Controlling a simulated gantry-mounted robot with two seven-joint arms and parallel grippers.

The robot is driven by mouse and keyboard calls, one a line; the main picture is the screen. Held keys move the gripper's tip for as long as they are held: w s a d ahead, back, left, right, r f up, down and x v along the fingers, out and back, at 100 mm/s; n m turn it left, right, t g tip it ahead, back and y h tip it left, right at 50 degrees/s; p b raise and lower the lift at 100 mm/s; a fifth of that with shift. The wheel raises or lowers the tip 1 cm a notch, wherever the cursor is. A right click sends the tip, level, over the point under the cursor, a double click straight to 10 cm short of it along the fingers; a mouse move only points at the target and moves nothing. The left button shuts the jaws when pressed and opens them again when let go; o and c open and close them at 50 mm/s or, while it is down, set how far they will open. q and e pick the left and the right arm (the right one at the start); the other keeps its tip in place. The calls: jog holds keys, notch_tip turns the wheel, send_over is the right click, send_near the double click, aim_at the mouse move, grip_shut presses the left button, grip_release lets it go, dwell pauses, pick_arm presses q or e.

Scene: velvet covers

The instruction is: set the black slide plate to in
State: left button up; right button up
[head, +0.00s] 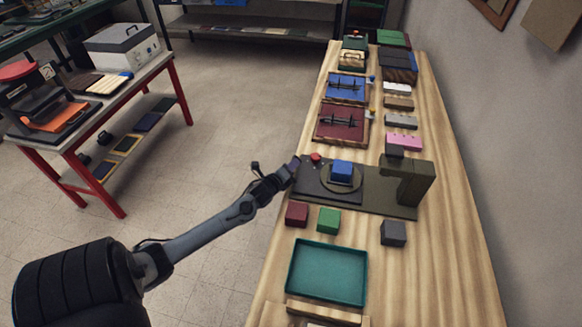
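The black slide plate (311,186) lies on the left part of the dark base (397,207) of an olive press-like stand (414,180). A round disc (342,188) on the plate carries a blue block (342,169). The disc and block are left of the stand's overhanging head, not under it. A small red knob (315,157) is at the far left end of the plate. My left gripper (295,163) is at the plate's far left corner, close to the knob; I cannot tell if it touches, or if its fingers are open. My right gripper is out of view.
A red block (296,214), a green block (329,221) and a dark grey block (393,233) sit in front of the base. A teal tray (327,272) lies nearer. Behind are a maroon board (341,123) and a pink bar (403,142). A wall bounds the right.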

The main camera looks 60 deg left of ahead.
aim_at(320, 177)
pick_arm(q)
grip_shut()
jog(key=w+d, duration=0.7)
jog(key=w, duration=0.1)
jog(key=shift+d+p, duration=0.3)
jog(key=shift+d, duration=0.05)
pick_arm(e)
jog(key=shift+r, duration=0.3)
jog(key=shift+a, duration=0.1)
pick_arm(q)
jog(key=shift+o, duration=1.4)
grip_release()
jog(key=shift+s+a, duration=0.1)
jog(key=shift+r, duration=0.1)
